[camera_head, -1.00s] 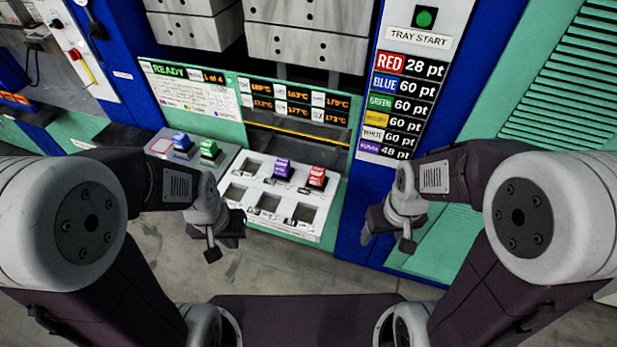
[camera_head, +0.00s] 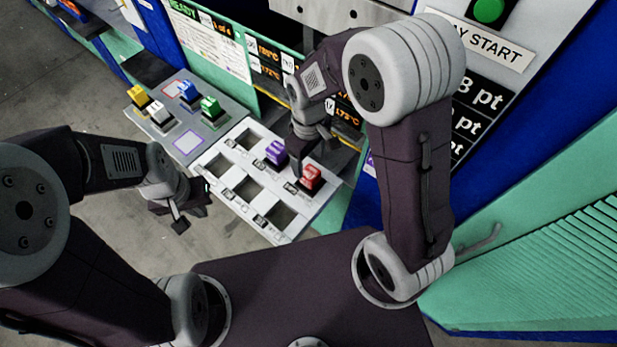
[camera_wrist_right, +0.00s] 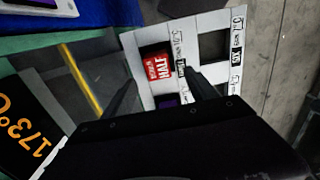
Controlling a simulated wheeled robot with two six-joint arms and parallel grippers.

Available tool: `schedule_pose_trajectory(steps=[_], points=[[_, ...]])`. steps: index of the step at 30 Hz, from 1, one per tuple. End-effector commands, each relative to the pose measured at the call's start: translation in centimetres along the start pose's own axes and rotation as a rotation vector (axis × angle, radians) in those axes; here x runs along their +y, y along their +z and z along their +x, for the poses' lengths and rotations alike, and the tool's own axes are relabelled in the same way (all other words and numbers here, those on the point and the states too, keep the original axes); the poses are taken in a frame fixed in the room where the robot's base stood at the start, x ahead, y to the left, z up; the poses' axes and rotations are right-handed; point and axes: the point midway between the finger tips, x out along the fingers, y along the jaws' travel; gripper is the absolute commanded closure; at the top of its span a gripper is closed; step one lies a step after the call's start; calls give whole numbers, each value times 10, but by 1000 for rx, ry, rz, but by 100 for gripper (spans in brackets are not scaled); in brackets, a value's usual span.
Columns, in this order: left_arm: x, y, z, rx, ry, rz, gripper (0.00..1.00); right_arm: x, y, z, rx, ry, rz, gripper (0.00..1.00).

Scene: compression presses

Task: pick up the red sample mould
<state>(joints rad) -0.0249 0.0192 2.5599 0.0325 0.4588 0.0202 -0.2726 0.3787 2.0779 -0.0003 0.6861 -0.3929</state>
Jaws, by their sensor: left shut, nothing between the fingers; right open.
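The red sample mould (camera_head: 312,178) sits in a pocket of the white tray (camera_head: 214,212), at the tray's right end in the head view. In the right wrist view the red mould (camera_wrist_right: 160,68) lies just beyond the gap between my right fingers. My right gripper (camera_head: 303,165) is open and low over the tray, close beside the red mould; the wrist view shows its two fingers (camera_wrist_right: 162,88) apart and empty. It is hard to tell whether a finger touches the mould. My left gripper (camera_head: 182,212) is shut and empty, left of the tray.
A purple mould (camera_head: 276,152) sits in the pocket beside the red one. Yellow (camera_head: 138,96), white (camera_head: 160,115), blue (camera_head: 188,92) and green (camera_head: 210,108) moulds stand on a grey shelf (camera_head: 163,88) at the left. Several tray pockets are empty. The press panel rises behind the tray.

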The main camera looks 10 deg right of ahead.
Motion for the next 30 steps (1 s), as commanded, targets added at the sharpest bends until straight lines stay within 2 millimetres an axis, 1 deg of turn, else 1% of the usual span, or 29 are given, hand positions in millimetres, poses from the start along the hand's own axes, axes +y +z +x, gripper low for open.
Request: schedule_pose_trajectory(steps=[2, 6, 8, 14, 18, 21, 24, 29, 30], points=[[0, 0, -1, 0, 0, 0, 100, 0, 1, 4, -2, -1, 1, 33], [0, 0, -1, 0, 0, 0, 100, 0, 2, 27, -5, -2, 2, 33], [0, 0, -1, 0, 0, 0, 100, 0, 1, 33, -3, -1, 2, 33], [0, 0, -2, 0, 0, 0, 100, 1, 2, 43, -1, -1, 3, 33], [0, 0, -4, 0, 0, 0, 100, 4, 5, 69, -6, -3, 4, 33], [0, 0, -3, 0, 0, 0, 100, 4, 4, 84, -2, -1, 3, 33], [0, 0, -3, 0, 0, 0, 100, 4, 4, 90, 1, 0, 3, 33], [0, 0, -3, 0, 0, 0, 100, 4, 3, 90, 2, 1, 3, 33], [0, 0, -3, 0, 0, 0, 100, 4, 3, 90, 2, 1, 3, 38]])
